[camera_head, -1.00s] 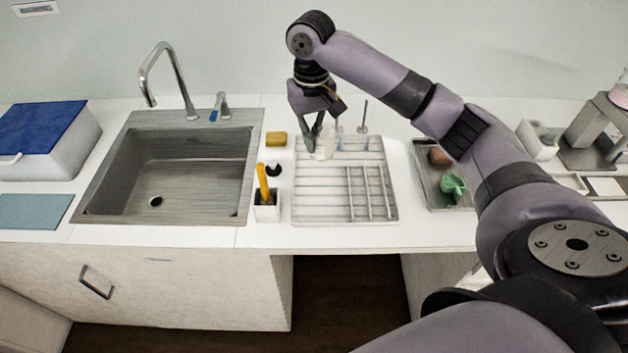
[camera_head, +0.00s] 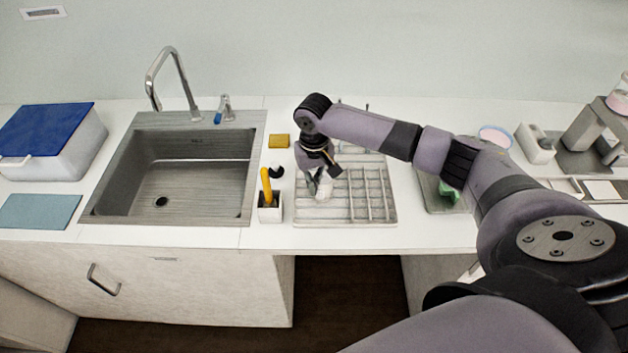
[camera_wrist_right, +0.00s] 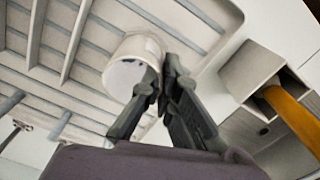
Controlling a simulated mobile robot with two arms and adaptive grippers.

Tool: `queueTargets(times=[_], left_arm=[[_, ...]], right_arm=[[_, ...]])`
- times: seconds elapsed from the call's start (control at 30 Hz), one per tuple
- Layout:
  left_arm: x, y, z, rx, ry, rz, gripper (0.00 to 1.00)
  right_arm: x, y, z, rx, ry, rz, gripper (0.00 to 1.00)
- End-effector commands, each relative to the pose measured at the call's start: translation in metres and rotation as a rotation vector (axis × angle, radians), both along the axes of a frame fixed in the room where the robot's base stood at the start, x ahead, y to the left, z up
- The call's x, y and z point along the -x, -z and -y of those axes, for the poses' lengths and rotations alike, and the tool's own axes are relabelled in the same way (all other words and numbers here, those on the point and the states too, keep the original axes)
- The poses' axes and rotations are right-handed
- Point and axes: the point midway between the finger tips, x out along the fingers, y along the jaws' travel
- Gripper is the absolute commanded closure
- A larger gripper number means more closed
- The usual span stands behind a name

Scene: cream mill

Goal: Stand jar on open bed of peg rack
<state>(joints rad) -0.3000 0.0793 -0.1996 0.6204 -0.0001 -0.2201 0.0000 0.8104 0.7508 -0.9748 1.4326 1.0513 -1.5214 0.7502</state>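The small white jar (camera_head: 323,190) is at the front left of the pale peg rack (camera_head: 347,222), left of the rack's upright dividers. In the right wrist view the jar (camera_wrist_right: 132,58) has a pale round end facing the camera. My right gripper (camera_head: 319,180) is above the jar in the head view. In the wrist view its dark fingers (camera_wrist_right: 160,85) are close together at the jar's side, apparently pinching its wall. I cannot tell whether the jar's base touches the rack. My left gripper is not in view.
Left of the rack stand a white holder (camera_head: 269,213) with a yellow-handled tool, a yellow sponge (camera_head: 279,141) and a small black piece (camera_head: 276,172). The steel sink (camera_head: 175,180) is further left. A tray (camera_head: 432,190) with a green item lies right of the rack.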

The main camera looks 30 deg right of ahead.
Motion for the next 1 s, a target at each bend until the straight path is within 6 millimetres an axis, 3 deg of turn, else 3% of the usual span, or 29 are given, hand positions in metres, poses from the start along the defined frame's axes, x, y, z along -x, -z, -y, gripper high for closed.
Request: queueTargets(times=[0.23,0.57,0.87,1.0], left_arm=[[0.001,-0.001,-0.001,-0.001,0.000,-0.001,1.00],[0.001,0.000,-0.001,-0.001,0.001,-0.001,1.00],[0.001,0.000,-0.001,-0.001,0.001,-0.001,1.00],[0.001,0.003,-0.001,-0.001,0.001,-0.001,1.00]], right_arm=[[0.000,0.003,0.000,0.000,0.000,-0.001,1.00],[0.000,0.002,0.000,0.000,0.000,0.000,0.76],[0.000,0.001,0.000,0.000,0.000,0.001,0.75],[-0.001,-0.009,0.000,0.000,0.001,0.003,0.75]])
